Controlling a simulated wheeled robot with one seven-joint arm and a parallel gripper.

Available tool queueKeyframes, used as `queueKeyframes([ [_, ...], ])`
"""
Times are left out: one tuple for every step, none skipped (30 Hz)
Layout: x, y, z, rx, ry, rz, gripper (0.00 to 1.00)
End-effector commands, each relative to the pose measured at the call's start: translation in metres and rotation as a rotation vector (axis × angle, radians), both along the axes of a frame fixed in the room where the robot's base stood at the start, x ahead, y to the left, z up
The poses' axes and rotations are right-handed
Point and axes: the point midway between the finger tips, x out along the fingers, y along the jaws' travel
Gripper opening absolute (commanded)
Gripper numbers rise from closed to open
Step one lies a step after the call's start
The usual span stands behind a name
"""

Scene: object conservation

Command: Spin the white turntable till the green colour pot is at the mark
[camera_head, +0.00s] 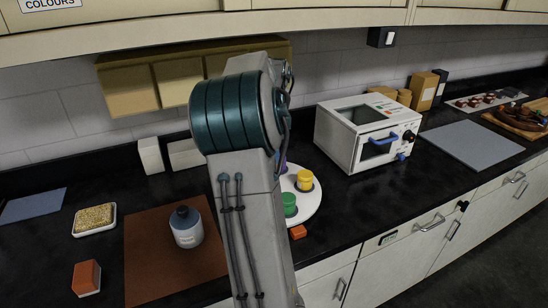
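The white turntable (314,202) lies on the black counter, its left part hidden behind my arm. The green colour pot (289,204) sits on its front part, close to my arm. A yellow pot (305,180) stands behind it to the right, and a sliver of a purple pot (283,167) shows beside my arm. A small orange block (298,232) lies at the turntable's front edge, near the green pot; I cannot tell for sure that it is the mark. My gripper is hidden behind my arm.
A white oven-like box (345,143) with a blue handle stands right of the turntable. A grey-blue jar (186,228) stands on a brown mat (150,270) to the left. A sponge in a white dish (94,219) and an orange-and-white block (86,278) lie further left.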

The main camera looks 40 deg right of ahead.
Motion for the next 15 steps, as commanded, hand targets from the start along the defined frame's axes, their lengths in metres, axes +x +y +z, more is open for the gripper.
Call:
queueKeyframes([
  [0.000, -0.001, 0.014, -0.004, -0.004, 0.000, 0.63],
  [0.000, -0.001, 0.022, -0.002, -0.003, 0.000, 0.63],
  [0.000, -0.001, 0.031, -0.003, -0.004, 0.000, 0.63],
  [0.000, -0.001, 0.038, -0.004, -0.005, 0.000, 0.63],
  [0.000, -0.001, 0.045, -0.003, -0.004, 0.000, 0.63],
  [0.000, -0.001, 0.053, -0.003, -0.004, 0.000, 0.63],
  [0.000, -0.001, 0.059, -0.003, -0.004, 0.000, 0.63],
  [0.000, -0.001, 0.064, -0.003, -0.004, 0.000, 0.63],
  [-0.001, -0.001, 0.071, -0.002, -0.003, -0.001, 0.63],
  [0.000, -0.001, 0.075, -0.002, -0.003, -0.001, 0.63],
  [-0.001, -0.001, 0.079, -0.002, -0.002, -0.001, 0.63],
  [-0.001, -0.001, 0.083, -0.002, -0.002, -0.002, 0.63],
  [-0.001, -0.001, 0.086, -0.002, -0.002, -0.002, 0.63],
  [-0.001, -0.001, 0.089, -0.002, -0.002, -0.002, 0.63],
  [-0.001, -0.001, 0.091, -0.001, -0.002, -0.002, 0.63],
])
